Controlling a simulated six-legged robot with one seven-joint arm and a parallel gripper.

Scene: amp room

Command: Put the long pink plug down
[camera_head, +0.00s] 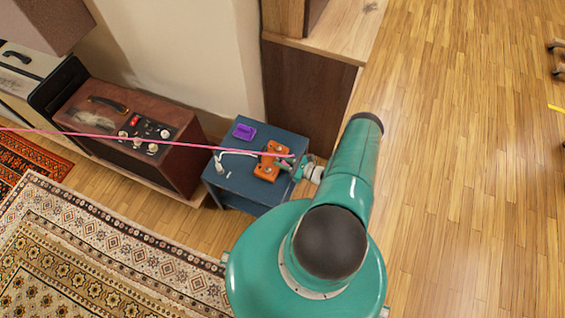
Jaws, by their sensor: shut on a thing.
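The long pink plug (284,156) is at the right end of a pink cable (120,139) that stretches taut from the left edge of the picture. My gripper (290,162) is shut on the plug. It is over the right side of a small blue table (230,190), beside an orange box (268,170). The plug passes over or against the orange box; I cannot tell whether they touch. My teal arm reaches in from the lower right, and the fingertips are small and partly hidden.
A purple item (244,132) and a white cable with a plug (219,167) lie on the blue table. A brown amplifier (130,130) stands to its left. A wooden cabinet (308,95) stands behind.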

